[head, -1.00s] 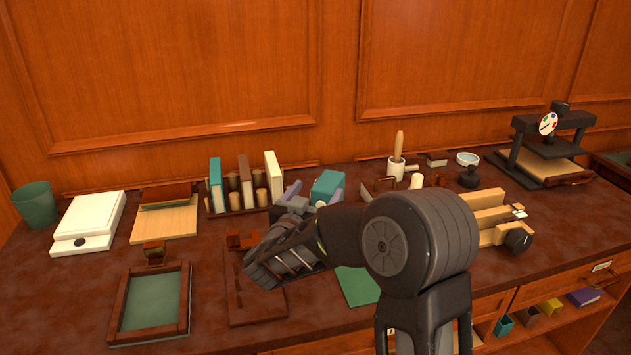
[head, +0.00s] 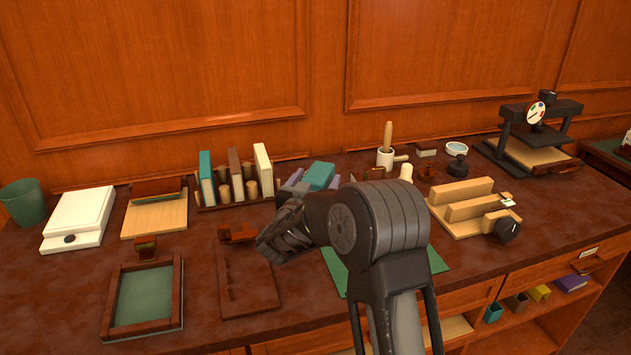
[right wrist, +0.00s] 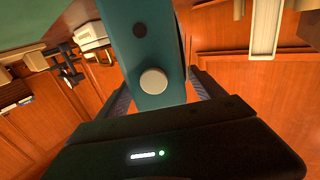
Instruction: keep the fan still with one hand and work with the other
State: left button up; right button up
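A teal block (head: 320,176) sits at the back middle of the desk, with grey-lilac pieces on either side. I cannot tell for sure whether it is the fan. In the right wrist view a teal body (right wrist: 150,50), with a pale round knob and a dark round spot, fills the space in front of my right gripper (right wrist: 165,95). The fingers stand wide apart, one on each side of it, with a thin gap at the right finger. In the head view my right wrist and forearm hide most of this gripper (head: 290,210). My left gripper is out of view.
A book rack (head: 236,199) stands left of the teal block. A wooden jig with a black knob (head: 465,210) and a press (head: 535,140) stand to the right. A green mat (head: 345,275) lies partly under my arm. A framed tray (head: 145,297) lies at front left.

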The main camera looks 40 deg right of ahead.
jog(key=c, duration=1.6)
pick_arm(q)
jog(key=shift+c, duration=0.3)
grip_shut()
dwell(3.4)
